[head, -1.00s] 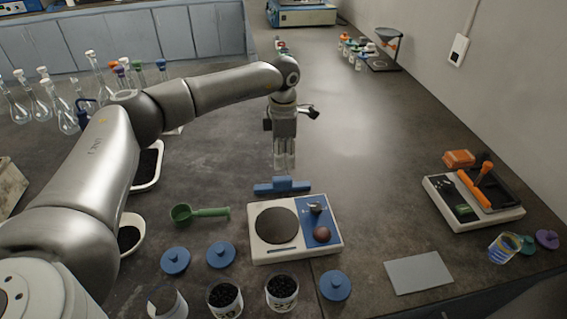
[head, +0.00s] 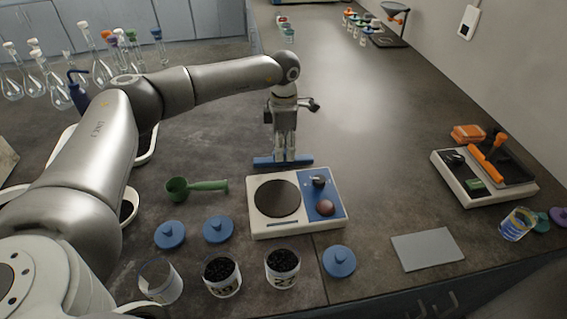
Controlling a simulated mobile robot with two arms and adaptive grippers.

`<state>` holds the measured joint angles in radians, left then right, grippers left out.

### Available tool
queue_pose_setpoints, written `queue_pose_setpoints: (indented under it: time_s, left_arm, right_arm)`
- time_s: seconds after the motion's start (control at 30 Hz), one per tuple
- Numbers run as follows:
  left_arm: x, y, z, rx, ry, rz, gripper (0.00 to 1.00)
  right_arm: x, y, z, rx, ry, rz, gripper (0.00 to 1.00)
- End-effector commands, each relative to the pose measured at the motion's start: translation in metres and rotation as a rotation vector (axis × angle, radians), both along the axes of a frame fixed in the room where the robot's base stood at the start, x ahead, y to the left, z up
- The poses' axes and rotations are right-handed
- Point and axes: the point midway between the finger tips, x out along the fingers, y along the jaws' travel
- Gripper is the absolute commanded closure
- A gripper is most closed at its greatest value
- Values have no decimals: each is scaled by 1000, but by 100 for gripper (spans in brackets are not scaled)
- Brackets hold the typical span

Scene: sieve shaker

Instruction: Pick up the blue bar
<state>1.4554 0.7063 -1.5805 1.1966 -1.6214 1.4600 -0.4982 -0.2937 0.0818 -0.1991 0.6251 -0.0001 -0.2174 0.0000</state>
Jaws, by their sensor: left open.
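The blue bar (head: 302,161) lies on the dark bench just behind the white balance. Its raised middle part is hidden by my gripper. My left gripper (head: 285,156) points down over the middle of the bar, with its open fingertips at the bar's height. I cannot tell whether the fingers touch it. My right gripper does not show.
The balance (head: 295,228) with a dark round plate stands right in front of the bar. A green scoop (head: 197,186) lies to its left. Blue lids (head: 218,229) and jars of black grains (head: 222,275) stand in front. The bench behind the gripper is clear.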

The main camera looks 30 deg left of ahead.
Motion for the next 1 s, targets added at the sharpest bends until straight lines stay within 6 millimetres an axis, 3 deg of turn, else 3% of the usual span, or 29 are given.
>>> queue_pose_setpoints:
  time_s: [0.03,0.13,0.43,0.8,1.0]
  left_arm:
    - [-1,1,-13,0,1,1,52]
    - [0,1,-23,0,0,1,52]
    - [0,1,-24,0,0,1,53]
    - [0,1,-24,0,0,1,100]
    - [0,1,-23,1,-1,1,100]
  right_arm:
    - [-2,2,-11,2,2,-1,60]
    - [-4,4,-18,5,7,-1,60]
    - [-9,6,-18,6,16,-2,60]
    - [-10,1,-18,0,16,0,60]
    - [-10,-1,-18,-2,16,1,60]
